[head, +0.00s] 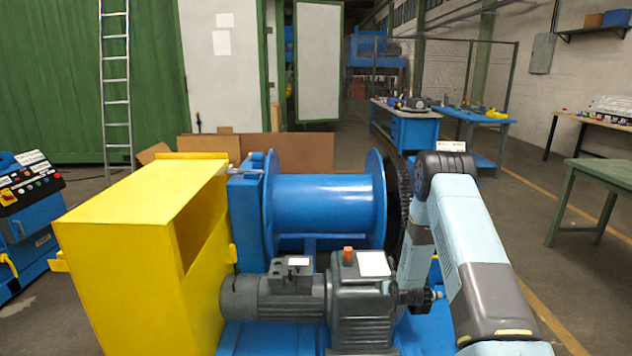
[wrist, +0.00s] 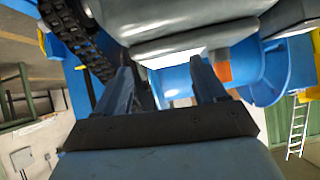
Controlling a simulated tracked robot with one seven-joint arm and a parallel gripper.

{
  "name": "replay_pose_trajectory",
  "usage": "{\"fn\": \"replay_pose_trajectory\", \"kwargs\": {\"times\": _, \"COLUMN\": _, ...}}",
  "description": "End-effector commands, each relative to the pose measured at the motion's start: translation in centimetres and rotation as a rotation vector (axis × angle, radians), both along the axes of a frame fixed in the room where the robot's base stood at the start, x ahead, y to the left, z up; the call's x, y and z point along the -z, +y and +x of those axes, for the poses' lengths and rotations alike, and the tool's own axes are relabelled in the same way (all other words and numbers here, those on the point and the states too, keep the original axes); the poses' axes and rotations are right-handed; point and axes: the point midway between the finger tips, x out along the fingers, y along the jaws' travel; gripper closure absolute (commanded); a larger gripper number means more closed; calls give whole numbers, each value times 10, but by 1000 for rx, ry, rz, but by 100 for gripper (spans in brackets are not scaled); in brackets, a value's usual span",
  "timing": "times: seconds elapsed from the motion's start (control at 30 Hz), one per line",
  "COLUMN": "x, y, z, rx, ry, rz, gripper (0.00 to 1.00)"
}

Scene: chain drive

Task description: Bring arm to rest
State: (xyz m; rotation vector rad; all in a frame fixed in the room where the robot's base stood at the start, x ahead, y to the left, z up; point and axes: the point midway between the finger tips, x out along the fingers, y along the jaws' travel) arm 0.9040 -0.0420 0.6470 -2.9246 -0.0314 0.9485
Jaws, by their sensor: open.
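My gripper (wrist: 161,72) is open in the wrist view, its two dark fingers apart with nothing seen between them. It lies close to the grey gearbox (wrist: 180,35) and the blue drum (wrist: 178,82). In the head view my arm bends over at the right and comes down beside the gearbox (head: 360,310); I cannot make out the fingers there. A dark chain (wrist: 95,62) runs at the upper left of the wrist view. The large dark sprocket (head: 395,200) stands at the drum's right end, partly hidden by my arm. A small dark sprocket (head: 420,298) sits on the gearbox shaft.
A yellow guard box (head: 140,235) stands left of the blue drum (head: 325,203). The grey motor (head: 270,298) lies in front of the drum. A green table (head: 605,172) stands at the right; blue workbenches (head: 410,135) are behind. Floor between them is clear.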

Motion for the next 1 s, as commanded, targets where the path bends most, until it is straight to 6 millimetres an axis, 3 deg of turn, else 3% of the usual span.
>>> {"fn": "replay_pose_trajectory", "kwargs": {"times": 0.03, "x": -22, "y": 0, "z": 4, "rx": 1, "ry": 1, "rz": -6, "gripper": 29}}
{"fn": "replay_pose_trajectory", "kwargs": {"times": 0.1, "x": -46, "y": 0, "z": 5, "rx": 2, "ry": 14, "rz": -13, "gripper": 29}}
{"fn": "replay_pose_trajectory", "kwargs": {"times": 0.47, "x": -169, "y": 2, "z": -8, "rx": 6, "ry": 77, "rz": -47, "gripper": 29}}
{"fn": "replay_pose_trajectory", "kwargs": {"times": 0.77, "x": -265, "y": 6, "z": -42, "rx": 14, "ry": 129, "rz": -66, "gripper": 29}}
{"fn": "replay_pose_trajectory", "kwargs": {"times": 1.0, "x": -333, "y": 10, "z": -83, "rx": 18, "ry": 172, "rz": -77, "gripper": 29}}
